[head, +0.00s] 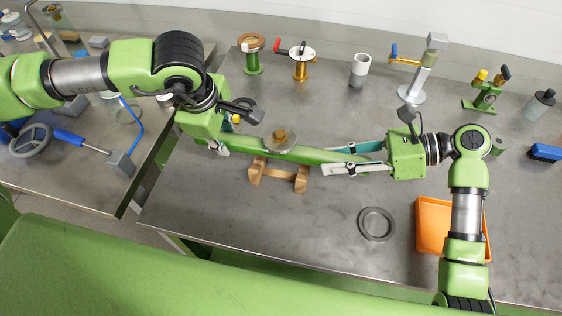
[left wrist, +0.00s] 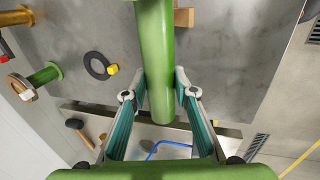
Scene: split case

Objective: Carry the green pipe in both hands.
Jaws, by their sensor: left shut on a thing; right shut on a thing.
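The green pipe (head: 305,155) lies roughly level across the middle of the head view. My left gripper (head: 226,148) is shut on its left end. In the left wrist view the pipe (left wrist: 155,50) runs between the two fingers (left wrist: 160,85), with its end just past the fingertips. My right gripper (head: 326,158) is shut on the pipe's right part, one finger on each side. The pipe's right end is partly hidden by that gripper.
A round flange with a brass middle (head: 281,139) is close behind the pipe. A grey ring (head: 362,224) and an orange tray (head: 425,240) are in front. A gap separates this table from the left one.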

